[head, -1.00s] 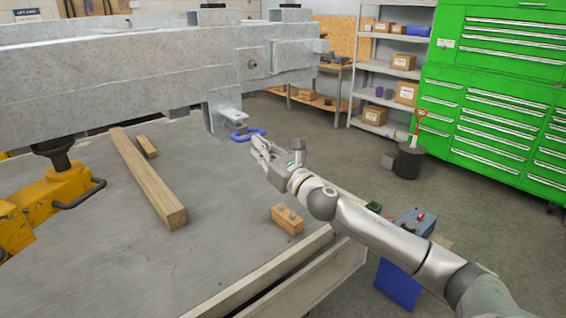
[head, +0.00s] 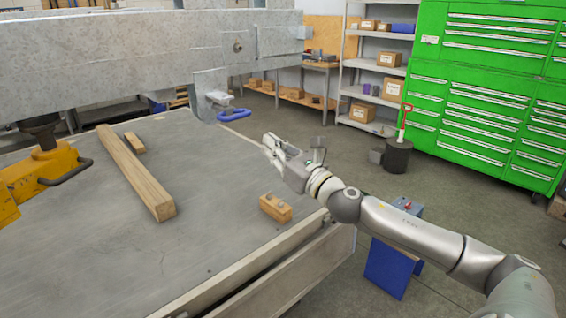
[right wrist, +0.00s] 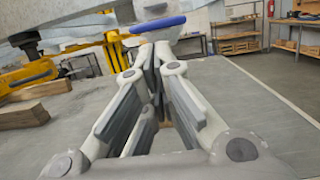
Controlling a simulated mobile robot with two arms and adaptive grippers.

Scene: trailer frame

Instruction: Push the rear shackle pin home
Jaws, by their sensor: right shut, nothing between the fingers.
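A grey metal bracket (head: 212,101) hangs under the end of the galvanized trailer frame (head: 120,62). A blue curved piece (head: 233,115), seemingly the shackle or its handle, sits at the bracket's lower end. It also shows in the right wrist view (right wrist: 158,24), beyond the fingers. The shackle pin itself is too small to make out, so I cannot tell how deep it sits. My right gripper (head: 269,146) is shut and empty, to the right of and below the blue piece in the head view, with a visible gap between them. My left gripper is out of view.
A wooden block with metal pegs (head: 276,208) stands on the grey table (head: 215,180) near its right edge. A long timber (head: 140,175), a short wood piece (head: 134,142) and a yellow jack (head: 45,170) are at left. Green drawer cabinets (head: 490,85) stand behind.

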